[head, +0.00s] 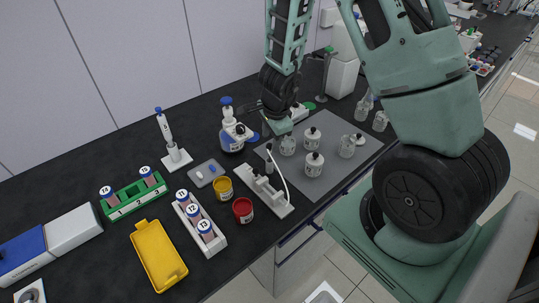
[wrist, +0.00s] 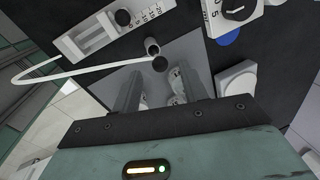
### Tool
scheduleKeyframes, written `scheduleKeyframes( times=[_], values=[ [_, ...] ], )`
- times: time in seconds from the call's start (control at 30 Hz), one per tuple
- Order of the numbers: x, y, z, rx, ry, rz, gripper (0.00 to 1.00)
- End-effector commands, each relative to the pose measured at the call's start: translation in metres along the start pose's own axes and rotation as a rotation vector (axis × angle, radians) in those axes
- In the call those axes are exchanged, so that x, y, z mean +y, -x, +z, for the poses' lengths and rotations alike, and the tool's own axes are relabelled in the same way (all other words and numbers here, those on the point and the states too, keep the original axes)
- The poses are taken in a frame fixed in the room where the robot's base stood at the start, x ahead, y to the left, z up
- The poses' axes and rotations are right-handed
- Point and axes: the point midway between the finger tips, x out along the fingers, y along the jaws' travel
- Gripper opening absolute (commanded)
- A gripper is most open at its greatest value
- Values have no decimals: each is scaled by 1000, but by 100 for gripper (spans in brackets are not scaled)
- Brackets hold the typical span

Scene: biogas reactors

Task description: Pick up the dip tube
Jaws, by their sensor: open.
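A short grey cylinder with a black end (wrist: 154,48), which looks like the dip tube, stands out in the wrist view just beyond my fingertips. A white curved hose (wrist: 85,65) runs from beside it to the left. In the head view the grey piece (head: 269,160) stands at the white syringe-pump-like unit (head: 262,190), with the white hose looping down to the right. My gripper (wrist: 160,78) is open, its two fingers apart with no object held between them. In the head view my gripper (head: 279,126) hangs above the grey mat, behind the cylinder.
A blue-labelled dispenser bottle (head: 231,134) is close left of my gripper. A yellow jar (head: 223,187) and red jar (head: 243,210) stand left of the pump unit.

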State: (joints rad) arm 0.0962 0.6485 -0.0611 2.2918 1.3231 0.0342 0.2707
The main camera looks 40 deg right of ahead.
Motion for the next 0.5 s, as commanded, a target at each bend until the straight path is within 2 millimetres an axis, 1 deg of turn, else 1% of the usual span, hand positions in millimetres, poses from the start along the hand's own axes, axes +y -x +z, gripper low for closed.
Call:
scheduleKeyframes(
  times=[0.03, 0.1, 0.2, 0.33, 0.5],
  values=[
    [2, -12, 0, 1, -4, 2, 43],
    [2, -25, 1, -1, -3, 3, 43],
    [1, -38, 1, 1, -4, 1, 43],
    [0, -46, 2, -1, -2, 1, 43],
    [0, -46, 2, 0, -1, 1, 43]
  ],
)
